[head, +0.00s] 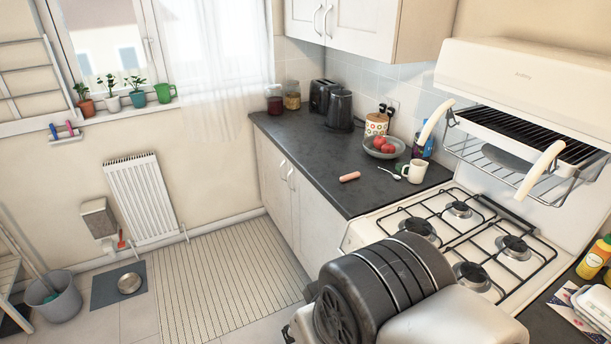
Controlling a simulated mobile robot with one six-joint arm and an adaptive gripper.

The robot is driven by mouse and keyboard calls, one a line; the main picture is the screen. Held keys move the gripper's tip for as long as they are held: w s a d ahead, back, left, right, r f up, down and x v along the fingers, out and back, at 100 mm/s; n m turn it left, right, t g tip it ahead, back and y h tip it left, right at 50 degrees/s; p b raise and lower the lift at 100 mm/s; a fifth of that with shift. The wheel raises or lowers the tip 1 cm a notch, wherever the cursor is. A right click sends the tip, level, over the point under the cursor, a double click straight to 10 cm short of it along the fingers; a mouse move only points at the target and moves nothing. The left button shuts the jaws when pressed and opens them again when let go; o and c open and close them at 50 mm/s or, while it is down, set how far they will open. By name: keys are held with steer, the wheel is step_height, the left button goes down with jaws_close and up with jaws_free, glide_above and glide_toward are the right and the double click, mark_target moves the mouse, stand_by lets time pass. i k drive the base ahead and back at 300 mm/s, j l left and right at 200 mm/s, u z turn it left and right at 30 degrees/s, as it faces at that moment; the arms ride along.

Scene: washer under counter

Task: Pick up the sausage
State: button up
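The sausage (349,177) is a small pink cylinder in the head view. It lies on the dark countertop (300,150), near the counter's front edge and left of the white mug and spoon. Nothing covers it. Part of my arm, with a black ribbed joint and a pale grey link, shows at the bottom centre in front of the stove. My gripper is not visible in this view.
A white mug (413,171), a spoon (389,174) and a bowl of red fruit (383,148) are right of the sausage. A kettle (339,110) and toaster (321,97) stand behind. The gas stove (466,235) is nearer me. Countertop left of the sausage is clear.

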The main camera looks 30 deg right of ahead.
mark_target(353, 176)
steer(key=i+j+z, duration=0.45)
steer(key=i, duration=0.5)
steer(key=i+j+z, duration=0.45)
steer(key=i+j, duration=0.4)
steer(key=i+l+z, duration=0.15)
steer(key=z, duration=0.35)
steer(key=i+z, duration=0.35)
steer(key=z, duration=0.15)
steer(key=i+z, duration=0.25)
steer(key=z, duration=0.25)
steer(key=i+j+z, duration=0.15)
steer(key=z, duration=0.35)
steer(key=i+j, duration=0.05)
steer(key=i, duration=0.05)
